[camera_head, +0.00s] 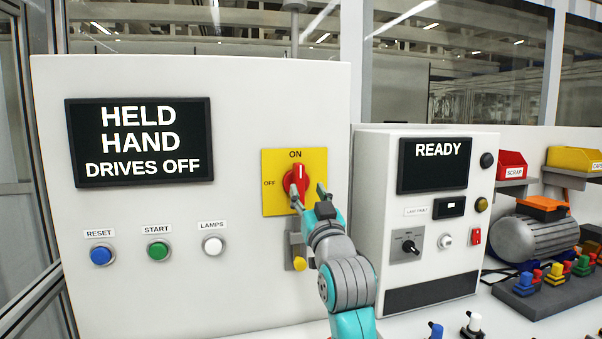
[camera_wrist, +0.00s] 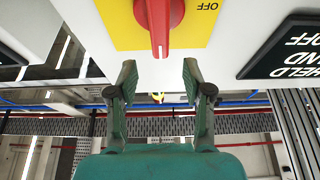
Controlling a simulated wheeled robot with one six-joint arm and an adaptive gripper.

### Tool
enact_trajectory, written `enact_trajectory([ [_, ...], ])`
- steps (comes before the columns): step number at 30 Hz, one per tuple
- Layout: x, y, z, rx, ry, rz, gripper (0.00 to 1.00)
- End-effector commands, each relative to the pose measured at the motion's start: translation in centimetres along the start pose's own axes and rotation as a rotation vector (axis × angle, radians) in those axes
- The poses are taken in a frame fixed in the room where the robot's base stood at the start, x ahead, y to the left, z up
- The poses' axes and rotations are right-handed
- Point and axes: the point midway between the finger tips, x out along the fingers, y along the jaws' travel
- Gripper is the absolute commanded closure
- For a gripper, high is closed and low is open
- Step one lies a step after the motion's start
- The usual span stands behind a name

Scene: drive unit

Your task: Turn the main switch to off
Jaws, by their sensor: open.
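The main switch is a red knob (camera_head: 296,180) on a yellow plate (camera_head: 311,165) marked ON at the top and OFF at the left. Its white-marked handle points up at ON. My gripper (camera_head: 307,191) is open in front of the plate's lower right part, partly covering it. In the wrist view, where the lettering appears upside down, the red handle (camera_wrist: 160,28) points down the picture. The open fingers of my gripper (camera_wrist: 159,72) lie either side of the handle's line, just beyond its tip, with nothing between them.
The left panel display (camera_head: 140,142) reads HELD HAND DRIVES OFF. Blue, green and white buttons (camera_head: 157,251) sit below it. A grey bracket with a yellow knob (camera_head: 299,263) is below the switch. Right stands a cabinet (camera_head: 375,215) whose display reads READY.

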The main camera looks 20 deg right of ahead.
Motion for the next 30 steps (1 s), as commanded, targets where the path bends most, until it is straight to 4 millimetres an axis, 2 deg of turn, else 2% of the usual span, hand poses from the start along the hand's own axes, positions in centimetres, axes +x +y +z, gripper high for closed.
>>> enact_trajectory([
  [9, 5.7, 0.0, 0.0, 0.000, -0.001, 0.000, 0.50],
  [15, 7.9, 0.0, 0.0, 0.000, 0.001, 0.000, 0.50],
  [20, 8.7, 0.0, 0.0, 0.000, 0.000, 0.000, 0.50],
  [28, 8.7, 0.0, 0.0, 0.000, 0.001, 0.000, 0.50],
  [30, 8.7, 0.0, 0.0, 0.000, 0.001, 0.000, 0.68],
])
